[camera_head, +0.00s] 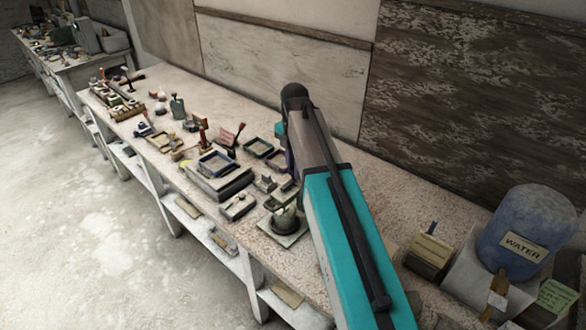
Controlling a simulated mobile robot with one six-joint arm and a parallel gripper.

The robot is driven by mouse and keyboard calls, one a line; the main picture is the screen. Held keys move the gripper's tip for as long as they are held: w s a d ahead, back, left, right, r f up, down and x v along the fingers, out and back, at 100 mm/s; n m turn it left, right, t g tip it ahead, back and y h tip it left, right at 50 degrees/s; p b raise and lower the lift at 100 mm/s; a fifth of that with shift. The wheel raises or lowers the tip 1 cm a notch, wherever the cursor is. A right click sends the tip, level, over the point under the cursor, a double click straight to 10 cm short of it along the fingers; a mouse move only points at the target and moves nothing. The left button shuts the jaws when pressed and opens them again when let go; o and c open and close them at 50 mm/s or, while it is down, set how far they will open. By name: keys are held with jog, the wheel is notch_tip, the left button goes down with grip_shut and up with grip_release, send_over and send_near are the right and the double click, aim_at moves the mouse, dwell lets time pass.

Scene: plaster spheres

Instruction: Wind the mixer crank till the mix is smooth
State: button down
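My teal and black arm crosses the middle of the view from the bottom right and bends at a dark joint above the workbench (222,135). My gripper is not visible; the arm's far part drops behind its own link. A small dark rounded bowl-like thing (286,221) stands on a pale square base (272,238) just left of the arm. It may be the mixer, but I cannot make out a crank or any mix in it. No other thing in view is clearly a mixer.
A blue water container (527,228) stands at the right, near a labelled box (428,254) and a green label card (556,296). Trays (217,163), small tools and a green can (178,107) crowd the bench to the left. Open floor (90,220) lies in front.

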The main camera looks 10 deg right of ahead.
jog(key=shift+a, duration=0.1)
jog(key=shift+w+a+n, duration=0.2)
jog(key=shift+w+n, duration=0.05)
jog(key=shift+n, duration=0.55)
jog(key=c, duration=1.6)
grip_release()
jog(key=shift+c, duration=0.2)
jog(key=shift+r, duration=0.2)
jog(key=shift+w+r+b, duration=0.1)
jog(key=shift+r+b, duration=0.55)
jog(key=shift+r, duration=0.6)
notch_tip(320, 180, up, 11)
jog(key=b, duration=0.3)
